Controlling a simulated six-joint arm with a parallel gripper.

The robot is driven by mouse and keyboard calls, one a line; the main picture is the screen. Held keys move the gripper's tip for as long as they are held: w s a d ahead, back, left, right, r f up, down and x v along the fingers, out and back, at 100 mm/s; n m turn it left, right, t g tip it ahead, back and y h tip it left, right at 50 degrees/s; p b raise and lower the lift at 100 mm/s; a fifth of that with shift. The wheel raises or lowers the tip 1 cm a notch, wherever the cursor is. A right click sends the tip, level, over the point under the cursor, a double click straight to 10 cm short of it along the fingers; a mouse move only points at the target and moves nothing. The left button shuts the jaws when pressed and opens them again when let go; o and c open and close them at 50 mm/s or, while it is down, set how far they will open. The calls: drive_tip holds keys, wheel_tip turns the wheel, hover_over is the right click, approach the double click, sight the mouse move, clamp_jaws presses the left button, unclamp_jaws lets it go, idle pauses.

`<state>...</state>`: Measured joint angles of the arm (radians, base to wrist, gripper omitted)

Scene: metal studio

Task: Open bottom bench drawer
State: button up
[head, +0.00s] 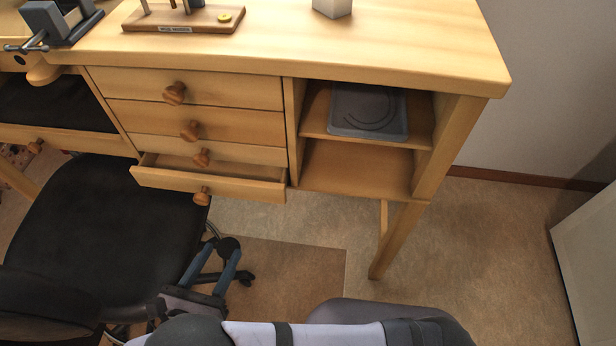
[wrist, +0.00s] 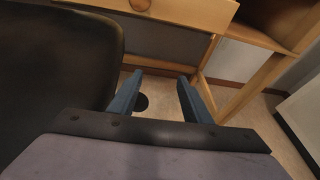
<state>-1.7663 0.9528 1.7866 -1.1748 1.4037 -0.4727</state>
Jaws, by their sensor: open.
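The wooden bench's bottom drawer (head: 240,187) is pulled out partway in the head view, its inside showing from above. Its round brown knob (head: 202,196) is on the front face. A wooden front, apparently this drawer, crosses the top of the wrist view (wrist: 190,12), with a knob (wrist: 140,4) cut off by the upper edge. My gripper (head: 218,250) has blue fingers apart, below and in front of the drawer, touching neither knob nor front. In the wrist view the gap between the fingertips (wrist: 160,77) is empty.
Several closed drawers (head: 200,88) sit above the bottom one. A black chair (head: 100,225) stands close to my gripper's left and fills the wrist view's left side. Open shelves (head: 350,165) with a grey tray (head: 367,112) are to the right. Floor right of the bench is clear.

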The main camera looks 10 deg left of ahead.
drive_tip(key=s+d+r+m+g+h+p, duration=0.15)
drive_tip(key=d+m+g+h+p, duration=0.3)
drive_tip(key=d, duration=0.75)
drive_tip(key=w+d+r+m+g+p, duration=0.2)
drive_tip(key=r+p, duration=0.4)
drive_tip(key=r, duration=0.4)
drive_tip(key=w+d+r+m+g+p, duration=0.2)
drive_tip(key=w+d+r+m+p, duration=0.3)
drive_tip(key=r, duration=0.6)
drive_tip(key=shift+w+d+g+p, duration=0.15)
drive_tip(key=shift+w+g+p, duration=0.2)
drive_tip(key=shift+w+p, duration=0.6)
drive_tip(key=shift+f, duration=0.1)
